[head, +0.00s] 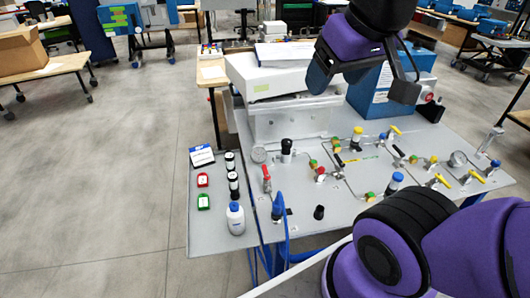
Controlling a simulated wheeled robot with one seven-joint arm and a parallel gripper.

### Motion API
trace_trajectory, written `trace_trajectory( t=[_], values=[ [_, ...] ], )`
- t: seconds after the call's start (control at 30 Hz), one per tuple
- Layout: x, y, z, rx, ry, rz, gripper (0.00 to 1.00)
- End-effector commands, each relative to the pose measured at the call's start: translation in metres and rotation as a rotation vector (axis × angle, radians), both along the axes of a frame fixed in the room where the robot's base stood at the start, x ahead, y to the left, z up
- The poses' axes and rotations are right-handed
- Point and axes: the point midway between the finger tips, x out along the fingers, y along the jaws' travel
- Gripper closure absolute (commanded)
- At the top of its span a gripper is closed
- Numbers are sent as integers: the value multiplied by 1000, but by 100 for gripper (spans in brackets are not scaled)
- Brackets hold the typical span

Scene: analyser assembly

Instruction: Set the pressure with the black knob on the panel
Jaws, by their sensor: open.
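A grey panel (225,218) lies flat as a tabletop with fittings on it. A tall black knob (287,147) stands upright near its back left, beside a round gauge (259,155). A second, shorter black knob (319,212) is near the front edge; I cannot tell from the picture which one sets the pressure. My gripper (362,86) is above the back of the panel, up and to the right of the tall knob. Its two fingers are wide apart with nothing between them, and it touches no knob.
Yellow-handled valves (442,180), a red-handled valve (266,178) and several thin pipes crowd the panel. A white box (275,78) and a blue unit (372,100) stand at the back. The floor to the left is clear.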

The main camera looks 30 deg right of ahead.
Motion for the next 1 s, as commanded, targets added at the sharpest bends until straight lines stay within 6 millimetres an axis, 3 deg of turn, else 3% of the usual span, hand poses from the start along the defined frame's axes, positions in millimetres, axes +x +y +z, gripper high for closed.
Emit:
trace_trajectory(
  t=[0.17,0.53,0.77,1.0],
  values=[
    [28,-5,0,-25,38,4,31],
    [126,-29,-20,-92,152,39,31],
    [186,-50,-52,-113,223,69,31],
    [243,-76,-101,-117,297,107,31]
  ],
)
